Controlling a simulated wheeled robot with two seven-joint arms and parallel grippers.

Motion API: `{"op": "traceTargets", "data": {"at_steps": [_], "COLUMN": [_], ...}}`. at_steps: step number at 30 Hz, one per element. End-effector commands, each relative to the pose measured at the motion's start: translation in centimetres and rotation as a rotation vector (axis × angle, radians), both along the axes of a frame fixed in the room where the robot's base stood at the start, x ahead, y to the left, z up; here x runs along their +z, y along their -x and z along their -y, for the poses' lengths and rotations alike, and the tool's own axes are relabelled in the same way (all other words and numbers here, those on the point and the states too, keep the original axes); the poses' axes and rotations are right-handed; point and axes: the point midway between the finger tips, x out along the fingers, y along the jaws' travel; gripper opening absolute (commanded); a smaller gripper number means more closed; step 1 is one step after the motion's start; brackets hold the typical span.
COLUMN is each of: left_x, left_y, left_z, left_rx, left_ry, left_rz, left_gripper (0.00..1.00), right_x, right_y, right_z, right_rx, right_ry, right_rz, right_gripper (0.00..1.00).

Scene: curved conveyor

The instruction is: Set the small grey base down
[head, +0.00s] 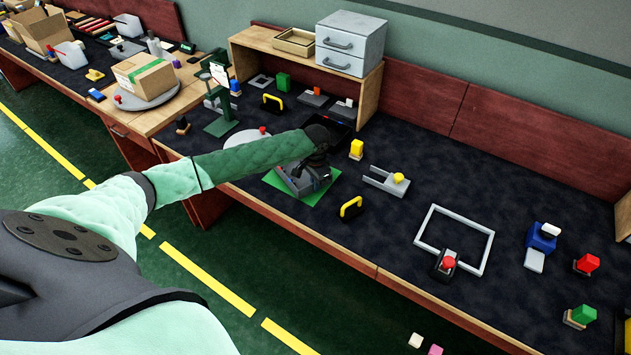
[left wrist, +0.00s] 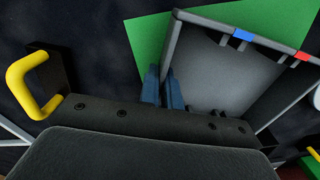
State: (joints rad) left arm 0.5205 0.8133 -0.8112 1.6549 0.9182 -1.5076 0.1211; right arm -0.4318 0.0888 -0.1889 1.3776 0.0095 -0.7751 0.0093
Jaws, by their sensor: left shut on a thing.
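The small grey base (left wrist: 225,75) is a shallow grey tray with a raised rim, a blue tab and a red tab, seen in the left wrist view. My left gripper (left wrist: 162,78) is shut on its near-left rim. In the head view the grey base (head: 287,182) is over a green mat (head: 325,198), partly hidden by my left gripper (head: 312,182). The green mat (left wrist: 150,40) also shows beside and below the base in the wrist view. I cannot tell whether the base touches the mat. My right gripper is not in view.
A yellow-handled black block (head: 351,208) stands just right of the mat. A grey square frame (head: 430,210) lies beyond. Dark table is clear between them.

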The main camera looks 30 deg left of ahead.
Motion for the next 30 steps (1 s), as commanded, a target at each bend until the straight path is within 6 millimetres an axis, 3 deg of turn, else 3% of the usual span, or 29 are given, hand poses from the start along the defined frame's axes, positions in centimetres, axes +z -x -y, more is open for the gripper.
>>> {"op": "traceTargets", "data": {"at_steps": [11, 12, 15, 25, 30], "left_x": [-0.3, -0.4, -0.3, -0.1, 1.5], "left_y": [0.0, 0.0, 0.0, 0.0, -0.1], "left_z": [0.0, 0.0, 0.0, 0.0, 0.0], "left_rx": [0.001, 0.001, 0.001, 0.000, 0.001], "left_ry": [0.000, 0.000, 0.000, 0.000, 0.001], "left_rz": [0.001, 0.001, 0.001, 0.001, 0.002], "left_gripper": [0.00, 0.11, 0.27, 0.27, 0.27], "right_x": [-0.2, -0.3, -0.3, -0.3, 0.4], "right_y": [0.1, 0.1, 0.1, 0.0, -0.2], "right_z": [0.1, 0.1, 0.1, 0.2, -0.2], "right_rx": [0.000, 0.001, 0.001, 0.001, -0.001], "right_ry": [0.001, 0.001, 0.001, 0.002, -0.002], "right_rz": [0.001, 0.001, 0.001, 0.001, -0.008], "right_gripper": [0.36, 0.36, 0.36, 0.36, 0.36]}}
